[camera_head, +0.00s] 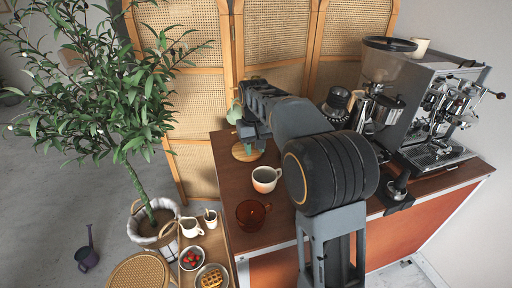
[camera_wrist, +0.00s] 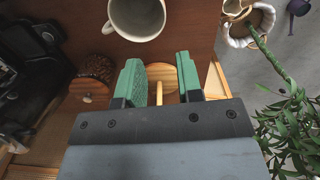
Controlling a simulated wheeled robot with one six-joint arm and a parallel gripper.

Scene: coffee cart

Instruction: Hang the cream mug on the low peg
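A cream mug with a peach-orange lower part (camera_head: 265,180) stands upright on the brown cart top. A pale mug (camera_wrist: 137,16), seen from above, is cut off by the top edge of the wrist view. A round wooden base (camera_head: 247,151) shows below my gripper (camera_head: 247,138). The wrist view shows a wooden disc with a thin post (camera_wrist: 159,93) between my fingers. My gripper (camera_wrist: 161,82) is open and empty, its green fingers apart. My arm hides much of the stand in the head view; its low peg cannot be made out.
An amber glass mug (camera_head: 252,214) stands near the cart's front. An espresso machine (camera_head: 432,100) fills the right, with another cream cup (camera_head: 420,46) on top. A rattan screen (camera_head: 275,35) stands behind. A plant (camera_head: 110,95) and a side table with food are at left.

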